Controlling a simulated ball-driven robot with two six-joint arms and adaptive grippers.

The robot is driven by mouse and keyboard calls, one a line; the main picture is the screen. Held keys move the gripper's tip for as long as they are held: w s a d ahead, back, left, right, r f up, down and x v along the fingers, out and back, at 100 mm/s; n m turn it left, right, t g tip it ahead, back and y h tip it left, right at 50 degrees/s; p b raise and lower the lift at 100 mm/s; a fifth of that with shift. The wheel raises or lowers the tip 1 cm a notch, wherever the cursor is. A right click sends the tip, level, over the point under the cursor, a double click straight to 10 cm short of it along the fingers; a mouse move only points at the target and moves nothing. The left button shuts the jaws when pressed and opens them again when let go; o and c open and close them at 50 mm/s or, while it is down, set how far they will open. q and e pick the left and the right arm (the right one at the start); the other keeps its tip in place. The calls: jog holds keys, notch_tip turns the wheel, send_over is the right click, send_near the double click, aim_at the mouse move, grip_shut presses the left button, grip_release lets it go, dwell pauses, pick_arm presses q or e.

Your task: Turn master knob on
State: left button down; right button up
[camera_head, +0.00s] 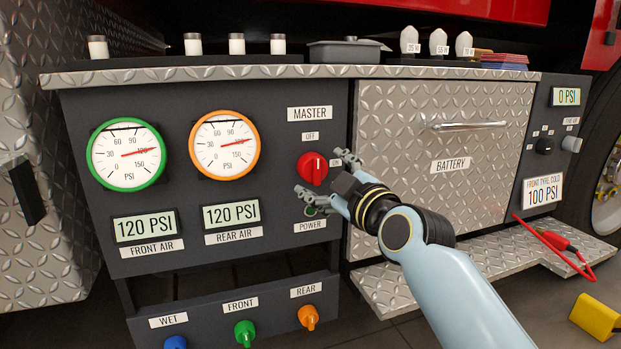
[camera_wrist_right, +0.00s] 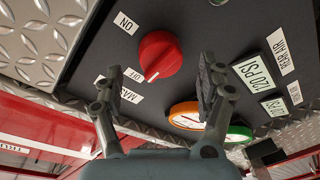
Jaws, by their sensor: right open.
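The red master knob (camera_head: 312,168) sits on the dark panel, under the MASTER label (camera_head: 310,113). Its white mark points up toward the OFF label (camera_head: 311,136); the ON label (camera_head: 338,153) is at its right. In the right wrist view the knob (camera_wrist_right: 160,57) shows whole, its mark toward OFF. My right gripper (camera_head: 324,182) is open just in front of the knob's right side, one finger above and one below. In the wrist view the open fingers (camera_wrist_right: 158,82) are on either side of the knob, with visible gaps and no clear contact. My left gripper is out of view.
Left of the knob are a green-rimmed gauge (camera_head: 126,155) and an orange-rimmed gauge (camera_head: 224,145). Blue, green and orange valves (camera_head: 245,333) sit below. The BATTERY door (camera_head: 480,130) with its handle is at the right. A yellow block (camera_head: 595,317) lies on the floor.

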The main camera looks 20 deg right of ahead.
aim_at(319, 173)
jog(key=shift+w+a+b, duration=0.15)
jog(key=shift+w+b, duration=0.05)
jog(key=shift+w, duration=0.75)
jog(key=shift+w+a+b, duration=0.1)
jog(key=shift+w+b, duration=0.05)
jog(key=shift+w, duration=0.75)
jog(key=c, duration=1.2)
